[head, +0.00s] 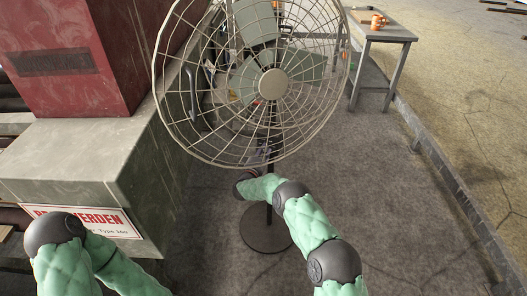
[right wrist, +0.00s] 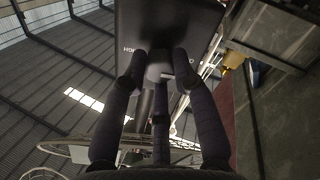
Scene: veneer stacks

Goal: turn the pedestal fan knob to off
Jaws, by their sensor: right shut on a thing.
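The pedestal fan (head: 273,84) stands upright in the middle of the head view, with a round wire cage and a dark round base (head: 265,232). In the right wrist view, its dark control box (right wrist: 165,20) carries pale lettering that is only partly readable. The knob (right wrist: 160,66) sits on this box's face, between the fingers. My right gripper (right wrist: 160,70) is shut on the knob, and its fingers partly cover it and the lettering. In the head view the right gripper is mostly hidden behind the lower cage. My left arm shows at lower left, but its gripper does not.
A grey machine (head: 80,160) with a red upper part (head: 75,60) and a red-and-white sign (head: 85,222) stands at left. A small table (head: 385,32) with orange mugs (head: 377,21) is at back right. A low kerb (head: 440,165) runs along the right. The floor between is clear.

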